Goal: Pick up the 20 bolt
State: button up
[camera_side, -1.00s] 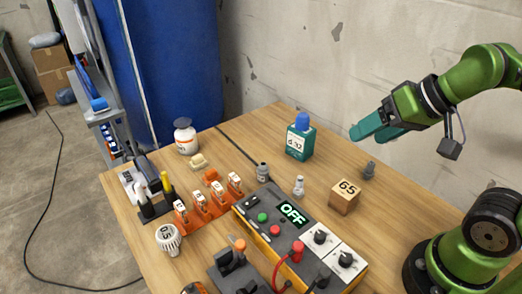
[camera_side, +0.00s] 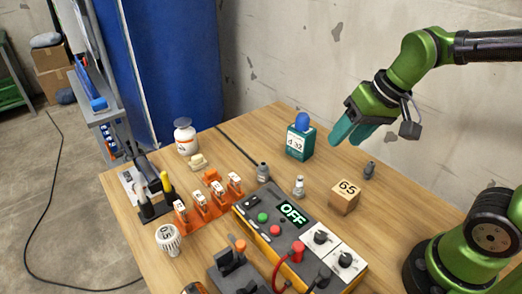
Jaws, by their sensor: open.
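Three small bolt-like pieces stand on the wooden table: a grey one (camera_side: 262,172) behind the control box, a pale silver one (camera_side: 298,186) beside it, and a dark grey one (camera_side: 369,170) further right. I cannot read a 20 on any of them, so I cannot tell which is the 20 bolt. My gripper (camera_side: 345,141), with teal fingers, is open and empty. It hangs above the table's back right part, pointing down and to the left. In the picture it is up and left of the dark grey piece and touches nothing.
A wooden block marked 65 (camera_side: 345,197) stands near the dark grey piece. A teal bottle with a blue cap (camera_side: 300,141) stands at the back. The control box reading OFF (camera_side: 262,226) and an orange rack (camera_side: 208,213) fill the front. The table's right part is mostly clear.

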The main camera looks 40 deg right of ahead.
aim_at(299, 182)
jog(key=w+a+f+m+g+h, duration=0.15)
jog(key=w+f+g, duration=0.25)
jog(key=w, duration=0.7)
jog(key=shift+m, duration=0.35)
jog(key=f, duration=1.1)
jog(key=s+f, duration=0.1)
jog(key=f, duration=0.4)
jog(key=shift+d+f, duration=0.1)
jog(key=shift+f, duration=0.25)
grip_shut()
